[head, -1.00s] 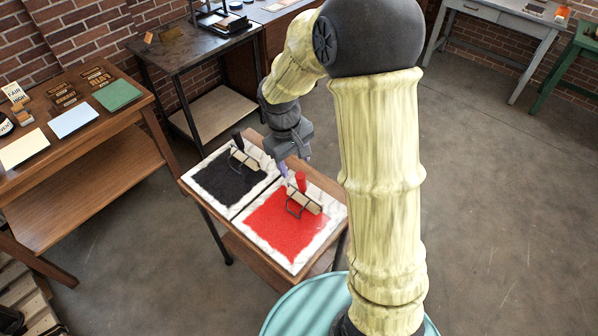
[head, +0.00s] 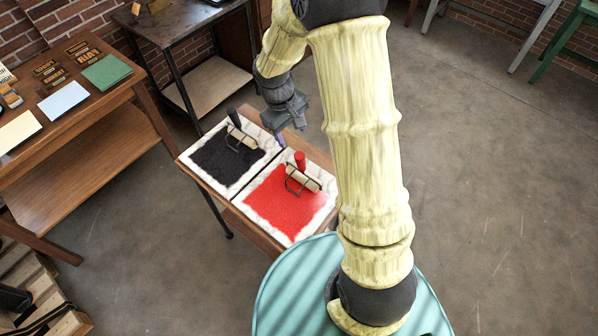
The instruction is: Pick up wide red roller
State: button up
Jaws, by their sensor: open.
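The wide red roller (head: 303,178) rests on the red inked slab (head: 275,211), toward its far right part. It has a red upright handle, a pale roller body and a dark wire frame. My gripper (head: 282,138) is above and just beyond the roller, near the far edge of the small table, pointing down. It is open and appears empty; its fingertips are small here and partly blend with the background. I see no contact with the roller.
A black-handled roller (head: 240,136) stands on the black inked slab (head: 222,163) to the left. A wooden bench (head: 105,178) with paper stacks (head: 63,101) is at left. A dark metal table (head: 185,22) stands behind. Open floor lies to the right.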

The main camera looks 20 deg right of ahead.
aim_at(299, 156)
jog(key=f, duration=0.2)
jog(key=d+f+p, duration=0.1)
jog(key=f, duration=0.2)
jog(key=f+p, duration=0.1)
jog(key=f, duration=0.1)
jog(key=shift+d+f, duration=0.15)
jog(key=shift+f, duration=0.05)
jog(key=shift+w+f, duration=0.15)
jog(key=shift+f, duration=0.35)
jog(key=shift+d, duration=0.25)
jog(key=shift+a, duration=0.15)
jog(key=shift+s+f+p, duration=0.2)
jog(key=shift+f+p, duration=0.25)
jog(key=shift+p, duration=0.3)
jog(key=shift+d+f+p, duration=0.3)
jog(key=shift+f+p, duration=0.35)
jog(key=shift+f, duration=0.1)
jog(key=shift+w+d+f+p, duration=0.1)
jog(key=shift+d+f+p, duration=0.1)
jog(key=shift+f, duration=0.5)
jog(key=shift+d+f+p, duration=0.1)
jog(key=shift+f+p, duration=0.1)
jog(key=shift+f, duration=0.45)
jog(key=shift+w, duration=0.1)
